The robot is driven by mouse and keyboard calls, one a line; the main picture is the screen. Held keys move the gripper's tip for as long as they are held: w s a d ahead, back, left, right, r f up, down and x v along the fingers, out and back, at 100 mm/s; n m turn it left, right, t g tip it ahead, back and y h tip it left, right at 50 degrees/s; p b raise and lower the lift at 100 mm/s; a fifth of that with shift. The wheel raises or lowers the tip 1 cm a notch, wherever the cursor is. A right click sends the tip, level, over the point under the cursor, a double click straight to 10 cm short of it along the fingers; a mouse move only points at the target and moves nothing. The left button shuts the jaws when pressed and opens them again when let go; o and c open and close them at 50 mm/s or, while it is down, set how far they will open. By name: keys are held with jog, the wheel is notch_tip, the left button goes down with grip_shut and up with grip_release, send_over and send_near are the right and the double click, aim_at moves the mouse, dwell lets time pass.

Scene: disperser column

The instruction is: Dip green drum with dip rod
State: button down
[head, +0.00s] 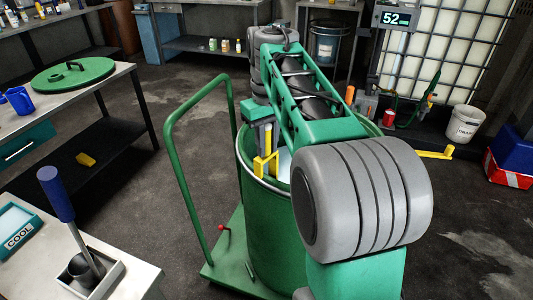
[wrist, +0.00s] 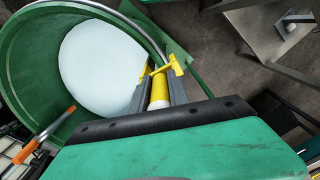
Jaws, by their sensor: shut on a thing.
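The green drum (head: 275,235) stands open on a green trolley, with pale liquid inside. In the wrist view the drum (wrist: 40,60) fills the upper left, with the pale liquid surface (wrist: 100,65) as a bright oval. My gripper (wrist: 160,88) is shut on the yellow dip rod (wrist: 174,65), whose T-shaped end shows between and beyond the fingers. In the head view the yellow rod (head: 265,168) shows below my gripper (head: 266,138) at the drum's near left rim. My arm hides much of the drum opening. Whether the rod touches the liquid cannot be told.
The trolley handle (head: 168,150) rises left of the drum. A green lid (head: 73,75) lies on the left table. A blue-handled tool (head: 57,195) stands in a holder at front left. A caged tank (head: 445,50) with a 52 display stands behind right. Floor is clear between table and trolley.

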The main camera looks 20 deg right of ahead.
notch_tip(320, 180, up, 40)
jog(key=p, duration=2.7)
jog(key=shift+s, duration=0.1)
